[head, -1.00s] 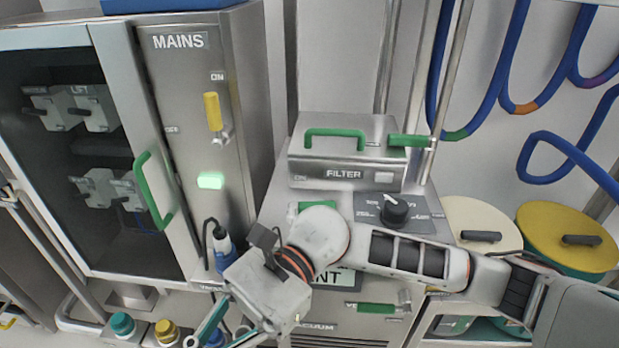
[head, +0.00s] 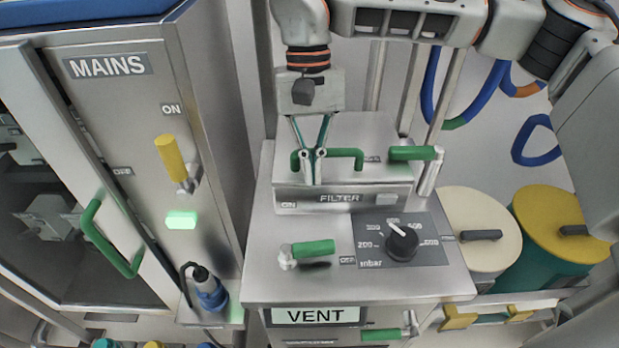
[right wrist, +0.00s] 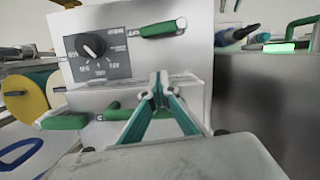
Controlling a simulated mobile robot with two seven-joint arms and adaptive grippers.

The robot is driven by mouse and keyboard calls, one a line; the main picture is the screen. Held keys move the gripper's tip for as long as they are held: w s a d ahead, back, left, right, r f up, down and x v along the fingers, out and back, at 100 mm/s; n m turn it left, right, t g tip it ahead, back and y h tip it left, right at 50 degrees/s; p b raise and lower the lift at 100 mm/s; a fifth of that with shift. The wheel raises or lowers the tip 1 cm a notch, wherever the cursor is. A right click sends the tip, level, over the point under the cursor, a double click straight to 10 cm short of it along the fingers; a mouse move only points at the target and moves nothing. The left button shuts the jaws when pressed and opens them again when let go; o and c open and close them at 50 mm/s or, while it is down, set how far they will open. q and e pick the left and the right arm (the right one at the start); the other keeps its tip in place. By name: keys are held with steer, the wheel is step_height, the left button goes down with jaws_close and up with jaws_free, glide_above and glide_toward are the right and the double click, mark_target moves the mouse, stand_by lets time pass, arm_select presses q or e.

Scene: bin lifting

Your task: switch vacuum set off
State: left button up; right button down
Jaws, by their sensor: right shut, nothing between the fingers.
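The vacuum set is a steel cabinet (head: 262,215) with a pressure dial (head: 402,242) and a green lever (head: 313,248) on its top. The lever lies flat, its grip pointing right toward the OFF label; the ON label is behind its pivot. The lever also shows in the right wrist view (right wrist: 160,28). My right gripper (head: 315,168) is shut and empty, fingers pointing down at the filter box (head: 345,197) behind the lever, apart from the lever. Its closed fingertips show in the right wrist view (right wrist: 158,85). My left gripper is not in view.
The filter box has a green handle (head: 345,155), and another green lever (head: 412,153) is at its right. A VENT label (head: 315,316) and green valve lever (head: 381,335) are on the front. Left is the MAINS cabinet with yellow lever (head: 170,158) and lit green lamp (head: 181,220).

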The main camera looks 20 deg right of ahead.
mark_target(308, 253)
steer(key=x, duration=0.8)
steer(key=shift+s+f, duration=0.15)
steer(key=shift+f, duration=0.05)
steer(key=s, duration=0.3)
steer(key=shift+a, duration=0.3)
steer(key=shift+s, duration=0.4)
